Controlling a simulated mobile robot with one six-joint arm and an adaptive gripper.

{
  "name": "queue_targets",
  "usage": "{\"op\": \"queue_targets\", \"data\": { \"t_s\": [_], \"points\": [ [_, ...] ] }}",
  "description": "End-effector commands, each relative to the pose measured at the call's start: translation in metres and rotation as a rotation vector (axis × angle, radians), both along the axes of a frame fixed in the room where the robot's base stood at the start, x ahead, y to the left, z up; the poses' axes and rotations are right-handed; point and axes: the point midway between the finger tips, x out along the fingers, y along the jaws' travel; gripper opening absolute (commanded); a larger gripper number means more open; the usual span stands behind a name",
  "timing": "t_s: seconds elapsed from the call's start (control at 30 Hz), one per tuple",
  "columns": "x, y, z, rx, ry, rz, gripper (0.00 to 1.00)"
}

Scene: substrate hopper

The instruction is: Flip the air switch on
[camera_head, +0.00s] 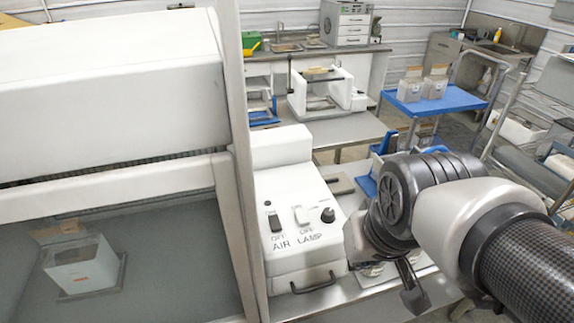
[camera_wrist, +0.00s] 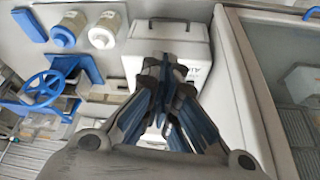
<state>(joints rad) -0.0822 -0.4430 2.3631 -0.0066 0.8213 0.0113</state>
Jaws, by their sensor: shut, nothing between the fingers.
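The white control box (camera_head: 292,262) stands beside the glass-fronted cabinet in the head view. Its sloped panel carries the black air switch (camera_head: 275,222) above the label AIR, a white lamp switch (camera_head: 301,214) above LAMP, and a black knob (camera_head: 327,215). The word OFF is printed just below each switch. My gripper (camera_head: 413,297) is to the right of the box, apart from the panel, and partly hidden by my arm. In the wrist view my gripper (camera_wrist: 165,72) is shut and empty, and covers much of the box (camera_wrist: 138,65); the switches are hidden there.
The cabinet (camera_head: 110,180) forms a tall wall on the left, with a white container (camera_head: 80,264) behind its glass. A blue cart (camera_head: 435,102) stands farther back.

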Motion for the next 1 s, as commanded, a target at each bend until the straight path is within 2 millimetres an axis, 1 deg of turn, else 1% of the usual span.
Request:
{"op": "queue_targets", "data": {
  "t_s": [0.03,0.1,0.27,0.4,0.53,0.63,0.73,0.83,1.0],
  "points": [
    [0.015,0.006,0.009,0.0,0.006,0.014,0.0],
    [0.036,0.015,0.015,0.0,0.008,0.033,0.0],
    [0.09,0.04,0.022,-0.001,0.013,0.078,0.0],
    [0.135,0.068,0.018,0.0,0.016,0.121,0.0],
    [0.17,0.094,0.007,-0.001,0.017,0.155,0.0],
    [0.19,0.112,-0.004,0.0,0.018,0.177,0.0],
    [0.203,0.125,-0.013,-0.001,0.018,0.193,0.0],
    [0.21,0.132,-0.019,0.0,0.017,0.202,0.0],
    [0.214,0.136,-0.024,0.001,0.016,0.207,0.0]
  ]
}}
